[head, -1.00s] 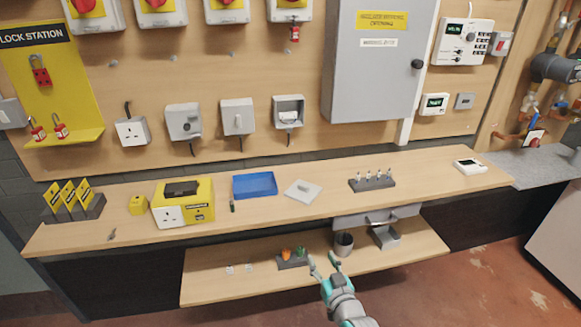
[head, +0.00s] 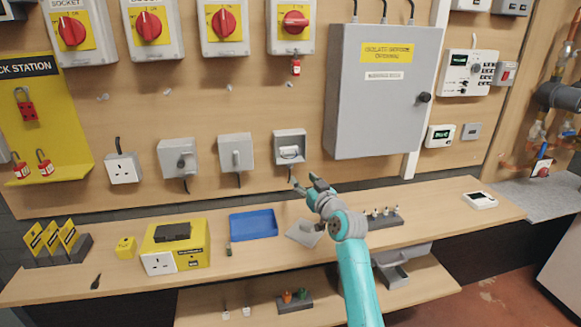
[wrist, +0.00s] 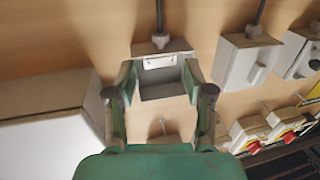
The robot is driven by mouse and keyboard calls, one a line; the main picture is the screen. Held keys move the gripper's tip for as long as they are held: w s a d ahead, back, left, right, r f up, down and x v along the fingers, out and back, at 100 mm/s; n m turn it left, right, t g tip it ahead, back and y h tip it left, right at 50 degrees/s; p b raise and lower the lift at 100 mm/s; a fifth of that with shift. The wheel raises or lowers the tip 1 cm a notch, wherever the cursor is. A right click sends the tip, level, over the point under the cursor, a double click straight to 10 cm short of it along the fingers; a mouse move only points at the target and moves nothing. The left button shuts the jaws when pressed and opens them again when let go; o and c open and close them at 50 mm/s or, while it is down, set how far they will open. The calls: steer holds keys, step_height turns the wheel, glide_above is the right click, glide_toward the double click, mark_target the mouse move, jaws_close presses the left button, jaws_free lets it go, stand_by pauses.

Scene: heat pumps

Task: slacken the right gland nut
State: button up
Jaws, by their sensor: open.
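An open-fronted grey box (head: 290,141) is the rightmost of the row of small wall boxes. A small gland nut (head: 291,170) sits under it with a dark cable. In the wrist view, where the wall looks upside down, the gland nut (wrist: 160,40) is at the top of the open box (wrist: 164,92), with the cable above it. My gripper (head: 305,182) is open and empty, just below and right of that box in the head view. In the wrist view my gripper's fingers (wrist: 158,78) stand apart on either side of the box, short of the nut.
A large grey cabinet (head: 385,100) is close on the right. A grey switch box (head: 236,152) with its own cable hangs to the left. Below, the bench holds a blue tray (head: 253,224), a grey cover plate (head: 304,233) and a rack of small parts (head: 385,217).

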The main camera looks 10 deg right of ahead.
mark_target(291, 167)
steer(key=w, duration=0.3)
steer(key=w+a, duration=0.1)
steer(key=w, duration=0.2)
steer(key=w+a, duration=0.1)
steer(key=w, duration=0.2)
steer(key=shift+w, duration=0.3)
